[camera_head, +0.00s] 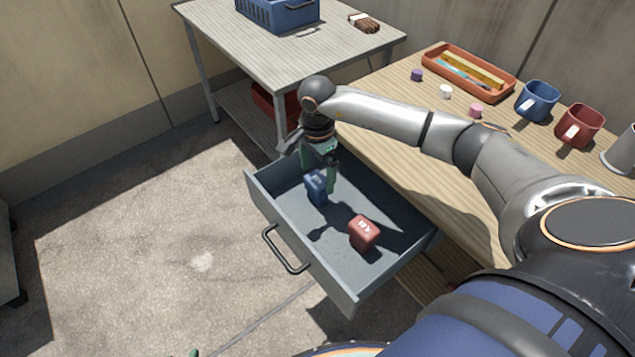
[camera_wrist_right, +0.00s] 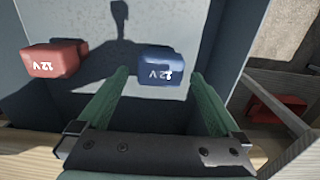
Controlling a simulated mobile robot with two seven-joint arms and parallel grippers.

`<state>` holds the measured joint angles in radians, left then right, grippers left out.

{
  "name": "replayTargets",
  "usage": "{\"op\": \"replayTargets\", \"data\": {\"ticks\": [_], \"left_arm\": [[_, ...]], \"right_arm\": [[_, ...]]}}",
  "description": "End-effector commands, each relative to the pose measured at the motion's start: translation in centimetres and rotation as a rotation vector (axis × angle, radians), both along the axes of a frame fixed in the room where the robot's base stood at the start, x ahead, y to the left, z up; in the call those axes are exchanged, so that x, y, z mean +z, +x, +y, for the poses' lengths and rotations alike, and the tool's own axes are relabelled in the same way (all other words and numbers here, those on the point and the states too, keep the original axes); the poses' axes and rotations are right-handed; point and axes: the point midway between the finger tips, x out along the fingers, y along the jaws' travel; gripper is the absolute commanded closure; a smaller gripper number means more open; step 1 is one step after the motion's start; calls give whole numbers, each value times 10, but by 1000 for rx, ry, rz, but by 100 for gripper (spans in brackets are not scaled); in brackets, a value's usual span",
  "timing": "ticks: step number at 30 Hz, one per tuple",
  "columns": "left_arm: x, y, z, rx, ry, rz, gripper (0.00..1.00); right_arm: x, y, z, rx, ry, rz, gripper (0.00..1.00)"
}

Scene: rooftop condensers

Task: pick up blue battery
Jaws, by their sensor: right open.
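The blue battery (camera_head: 316,187) stands in the open grey drawer (camera_head: 388,271), toward its far left end. It also shows in the right wrist view (camera_wrist_right: 161,66), with "12 V" on it. A red battery (camera_head: 363,233) stands apart from it in the same drawer, and in the wrist view it is at the left (camera_wrist_right: 54,60). My right gripper (camera_head: 325,172) is over the drawer beside the blue battery. In the wrist view its green fingers (camera_wrist_right: 160,88) are spread, with the blue battery just beyond and between their tips.
The drawer's walls and black front handle (camera_head: 286,250) surround the batteries. The wooden workbench (camera_head: 415,185) above holds an orange tray (camera_head: 466,72), a blue mug (camera_head: 537,100) and a red mug (camera_head: 578,125). A side table (camera_head: 290,55) with a blue basket (camera_head: 277,14) stands behind.

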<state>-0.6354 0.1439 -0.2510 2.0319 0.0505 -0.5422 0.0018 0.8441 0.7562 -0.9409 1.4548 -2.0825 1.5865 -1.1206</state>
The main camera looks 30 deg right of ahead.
Motion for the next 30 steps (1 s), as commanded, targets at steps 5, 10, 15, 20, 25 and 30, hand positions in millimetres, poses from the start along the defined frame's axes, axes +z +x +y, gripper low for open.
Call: {"op": "replayTargets", "data": {"ticks": [5, 10, 15, 20, 25, 30], "left_arm": [[-4, -2, 1, 1, 1, 5, 50], [-5, -2, 2, 1, 3, 6, 50], [-4, -2, 2, 2, 3, 4, 50], [-4, -2, 2, 2, 3, 4, 50], [-4, -2, 2, 2, 3, 4, 50], [-4, -2, 2, 2, 3, 4, 50]], "right_arm": [[-27, 0, -1, 0, 2, 3, 0], [-32, 1, -2, -1, 1, 0, 0], [-32, 1, -1, 0, 1, 0, 2], [-32, 1, -1, 0, 1, 0, 20], [-32, 1, -1, 0, 1, 0, 39], [-32, 1, -1, 0, 1, 0, 58]]}}
